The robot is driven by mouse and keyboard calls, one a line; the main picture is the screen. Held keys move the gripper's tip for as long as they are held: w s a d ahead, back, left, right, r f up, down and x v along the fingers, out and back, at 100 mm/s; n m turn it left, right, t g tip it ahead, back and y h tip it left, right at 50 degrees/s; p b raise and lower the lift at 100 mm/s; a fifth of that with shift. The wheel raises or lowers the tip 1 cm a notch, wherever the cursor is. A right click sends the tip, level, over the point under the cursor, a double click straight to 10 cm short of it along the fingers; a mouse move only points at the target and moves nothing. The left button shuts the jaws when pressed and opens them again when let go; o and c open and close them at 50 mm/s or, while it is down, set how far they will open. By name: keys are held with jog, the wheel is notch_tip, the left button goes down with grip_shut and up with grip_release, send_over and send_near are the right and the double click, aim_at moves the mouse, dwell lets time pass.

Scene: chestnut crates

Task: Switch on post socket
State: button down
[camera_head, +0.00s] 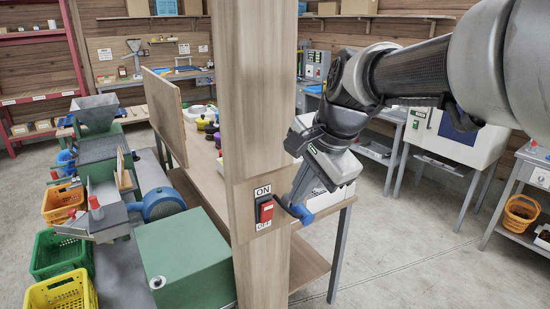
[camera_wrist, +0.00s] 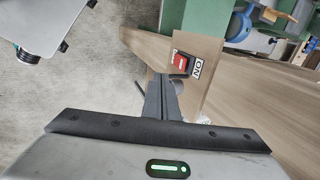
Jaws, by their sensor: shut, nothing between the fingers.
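The post socket switch (camera_head: 265,208) is a red rocker in a dark frame, set on the light wooden post (camera_head: 252,100), with an ON label above it and an OFF label below. It also shows in the wrist view (camera_wrist: 180,62), with the ON label to its right. I cannot tell which way the rocker is tipped.
A wooden bench (camera_head: 322,208) stands behind the post, with pots and a white box on it. A green machine (camera_head: 185,262) and yellow, green and orange crates stand at left. Open concrete floor (camera_head: 410,255) lies at right.

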aim_at(267, 212)
dwell(0.3)
jog(key=w+a+f, duration=0.4)
jog(key=w+f, duration=0.2)
jog(key=f, duration=0.2)
jog(key=shift+w+a+f, duration=0.15)
jog(key=shift+w+a, duration=0.2)
jog(key=shift+w, duration=0.05)
